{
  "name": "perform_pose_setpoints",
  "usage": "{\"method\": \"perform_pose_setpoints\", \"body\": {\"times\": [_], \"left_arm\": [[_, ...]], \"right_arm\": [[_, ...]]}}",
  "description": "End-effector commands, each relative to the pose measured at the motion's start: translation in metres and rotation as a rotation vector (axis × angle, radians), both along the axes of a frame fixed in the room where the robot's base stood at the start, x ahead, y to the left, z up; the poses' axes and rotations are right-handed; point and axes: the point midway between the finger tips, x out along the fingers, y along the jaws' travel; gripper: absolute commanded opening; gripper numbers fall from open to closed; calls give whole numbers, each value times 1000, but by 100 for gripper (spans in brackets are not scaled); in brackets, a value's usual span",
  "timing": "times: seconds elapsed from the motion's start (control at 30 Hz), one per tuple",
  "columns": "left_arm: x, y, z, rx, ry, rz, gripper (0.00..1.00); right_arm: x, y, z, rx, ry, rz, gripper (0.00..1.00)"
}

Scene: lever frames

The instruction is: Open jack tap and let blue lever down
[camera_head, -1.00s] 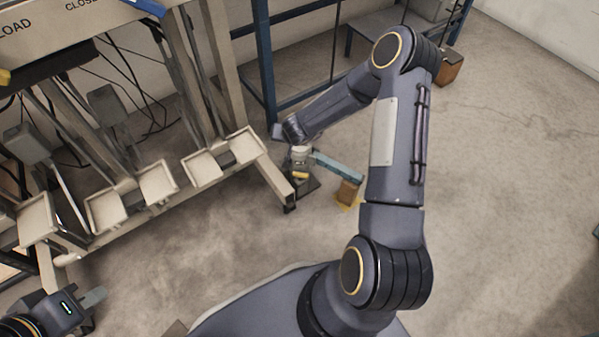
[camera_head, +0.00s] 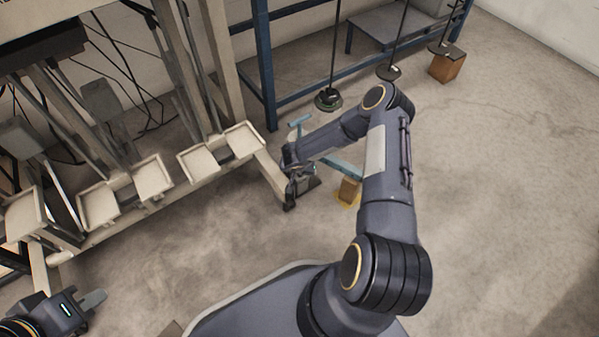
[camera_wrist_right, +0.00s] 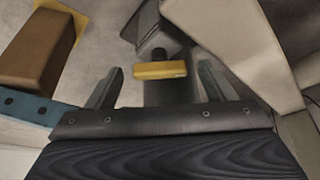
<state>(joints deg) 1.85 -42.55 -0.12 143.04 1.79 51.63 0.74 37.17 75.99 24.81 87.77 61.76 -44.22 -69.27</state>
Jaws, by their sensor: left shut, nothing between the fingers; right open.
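The jack (camera_head: 312,183) stands on the floor by the right foot of the pale frame, partly hidden by my right wrist. Its yellow tap (camera_wrist_right: 160,70) shows in the right wrist view, between the open fingers of my right gripper (camera_wrist_right: 160,78); I cannot tell whether they touch it. The blue lever (camera_head: 343,167) extends right from the jack, above a wooden block; part of it shows in the right wrist view (camera_wrist_right: 22,108). In the head view my right gripper (camera_head: 304,172) is at the jack. My left gripper (camera_head: 93,300) is shut and empty at lower left.
The wooden block (camera_head: 348,190) sits on a yellow floor mark. A teal T-shaped bar (camera_head: 299,122) stands behind my right wrist. The pale frame with trays (camera_head: 205,165) fills the left. Discs on rods (camera_head: 328,99) stand near the blue rack. The right floor is clear.

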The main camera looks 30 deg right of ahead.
Motion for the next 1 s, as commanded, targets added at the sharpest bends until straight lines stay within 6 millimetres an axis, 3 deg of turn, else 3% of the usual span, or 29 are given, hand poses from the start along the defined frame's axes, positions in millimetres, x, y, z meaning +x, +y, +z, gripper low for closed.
{"method": "perform_pose_setpoints", "body": {"times": [0.27,0.6,1.0], "left_arm": [[0,0,0,0,0,0,0],[0,0,0,0,0,0,0],[0,0,16,0,0,0,0]], "right_arm": [[1,-1,-1,-1,-1,0,75],[0,-1,-1,-1,-1,0,32],[0,-2,3,-4,1,96,32]]}}
